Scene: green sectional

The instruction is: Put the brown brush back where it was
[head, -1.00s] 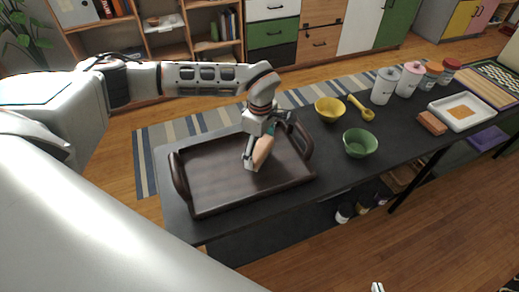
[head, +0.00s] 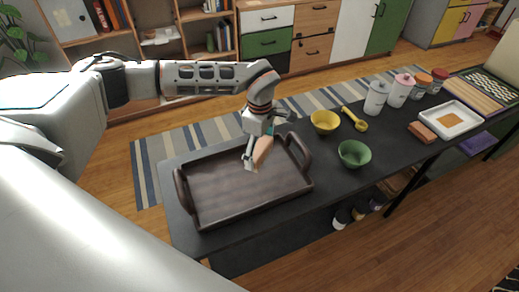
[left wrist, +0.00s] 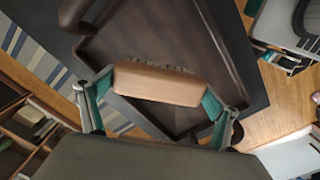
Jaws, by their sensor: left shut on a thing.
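The brown brush (head: 263,151) is a tan block with bristles along one edge. My left gripper (head: 259,154) is shut on it and holds it over the right part of the dark brown tray (head: 225,205). In the left wrist view the brush (left wrist: 158,84) spans between the two green-padded fingers, with the tray (left wrist: 190,35) beyond it. The gap between brush and tray is hard to judge. My right gripper is not in view.
The tray lies at the near left end of a black table (head: 330,175). A yellow bowl (head: 324,122), a green bowl (head: 354,154) and a yellow scoop (head: 354,119) stand right of it. A brick-like block (head: 423,132) and white dish (head: 450,118) lie farther right.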

